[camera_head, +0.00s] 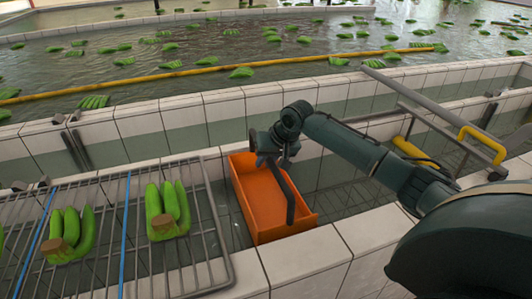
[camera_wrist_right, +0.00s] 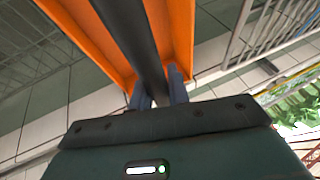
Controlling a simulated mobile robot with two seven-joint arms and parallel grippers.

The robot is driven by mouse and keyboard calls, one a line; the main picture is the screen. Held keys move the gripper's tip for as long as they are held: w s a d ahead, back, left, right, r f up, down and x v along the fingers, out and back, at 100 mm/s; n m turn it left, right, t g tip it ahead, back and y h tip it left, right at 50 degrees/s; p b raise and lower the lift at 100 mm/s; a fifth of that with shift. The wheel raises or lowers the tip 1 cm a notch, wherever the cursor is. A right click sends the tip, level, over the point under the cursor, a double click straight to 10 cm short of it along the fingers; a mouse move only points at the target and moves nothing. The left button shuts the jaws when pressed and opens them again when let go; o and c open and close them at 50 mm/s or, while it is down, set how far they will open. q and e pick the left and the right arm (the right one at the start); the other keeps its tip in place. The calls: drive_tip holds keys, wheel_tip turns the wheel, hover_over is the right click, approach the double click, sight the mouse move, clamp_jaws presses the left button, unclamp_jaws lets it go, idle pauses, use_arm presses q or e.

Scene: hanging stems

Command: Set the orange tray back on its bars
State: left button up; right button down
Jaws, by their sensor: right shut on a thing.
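The orange tray (camera_head: 258,199) is an open box with a dark bar-like handle (camera_head: 285,190) running over it. It is over the narrow water channel between the tiled walls. My right gripper (camera_head: 272,152) is at the handle's far end, shut on it. In the right wrist view, the fingers (camera_wrist_right: 159,92) stand on both sides of the dark handle (camera_wrist_right: 130,38), with the orange tray (camera_wrist_right: 182,30) behind. I cannot tell whether the tray touches anything below; bars under it are hidden. My left gripper is not in view.
A wire rack (camera_head: 105,235) with green banana bunches (camera_head: 168,210) stands close left of the tray. The tiled near wall (camera_head: 305,262) is in front. A metal frame with a yellow handle (camera_head: 482,143) is at right. Behind is a pool with floating bananas and a yellow pipe (camera_head: 200,70).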

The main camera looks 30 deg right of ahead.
wheel_tip(320, 180, down, 6)
drive_tip(key=b, duration=0.4)
drive_tip(key=shift+f, duration=1)
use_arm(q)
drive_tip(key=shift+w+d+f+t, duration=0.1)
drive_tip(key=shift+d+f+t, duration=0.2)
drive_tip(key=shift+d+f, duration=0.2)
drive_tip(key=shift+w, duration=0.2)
